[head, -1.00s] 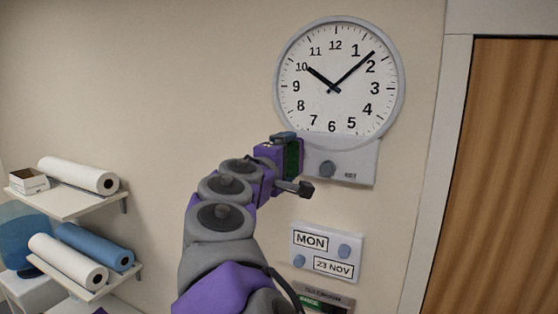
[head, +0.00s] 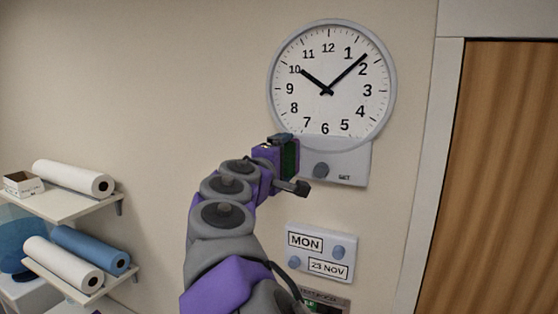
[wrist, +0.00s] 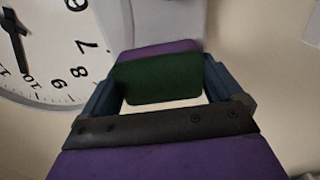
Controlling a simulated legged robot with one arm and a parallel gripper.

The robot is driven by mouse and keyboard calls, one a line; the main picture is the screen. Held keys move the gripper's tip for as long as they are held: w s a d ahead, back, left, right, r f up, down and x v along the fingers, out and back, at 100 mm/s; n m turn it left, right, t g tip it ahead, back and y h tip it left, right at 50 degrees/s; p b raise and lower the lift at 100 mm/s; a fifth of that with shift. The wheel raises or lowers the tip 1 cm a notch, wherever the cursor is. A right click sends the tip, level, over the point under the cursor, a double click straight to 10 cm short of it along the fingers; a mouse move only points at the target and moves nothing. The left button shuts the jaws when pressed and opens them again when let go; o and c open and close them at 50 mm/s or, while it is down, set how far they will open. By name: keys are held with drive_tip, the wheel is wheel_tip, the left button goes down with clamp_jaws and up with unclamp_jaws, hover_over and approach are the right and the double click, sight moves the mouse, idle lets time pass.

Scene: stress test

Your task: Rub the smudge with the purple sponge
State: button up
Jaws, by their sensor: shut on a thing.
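My gripper (wrist: 162,72) is shut on the sponge (wrist: 158,80), which shows a purple edge and a dark green face between the blue-grey fingers. In the head view the sponge (head: 289,158) shows as a dark green patch at the end of my arm.
A date plate (head: 317,240) is below. A wooden door (head: 505,180) is right. Shelves with rolls (head: 72,178) stand left. The wall between shelves and arm is bare.

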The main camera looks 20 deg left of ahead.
sight(304, 157)
drive_tip(key=shift+a+f+b, duration=0.1)
drive_tip(key=shift+f+b, duration=0.05)
drive_tip(key=shift+b, duration=0.15)
drive_tip(key=shift+s+d, duration=0.15)
drive_tip(key=shift+d, duration=0.3)
drive_tip(key=shift+s+d+b, duration=0.1)
drive_tip(key=shift+d+b, duration=0.25)
drive_tip(key=shift+d, duration=1.15)
drive_tip(key=shift+w+a+p, duration=0.2)
drive_tip(key=shift+a+p, duration=0.25)
drive_tip(key=shift+a, duration=0.9)
drive_tip(key=shift+w+a+p, duration=0.2)
drive_tip(key=shift+a+p, duration=0.2)
drive_tip(key=shift+a, duration=0.9)
drive_tip(key=shift+d, duration=0.1)
drive_tip(key=shift+s, duration=0.15)
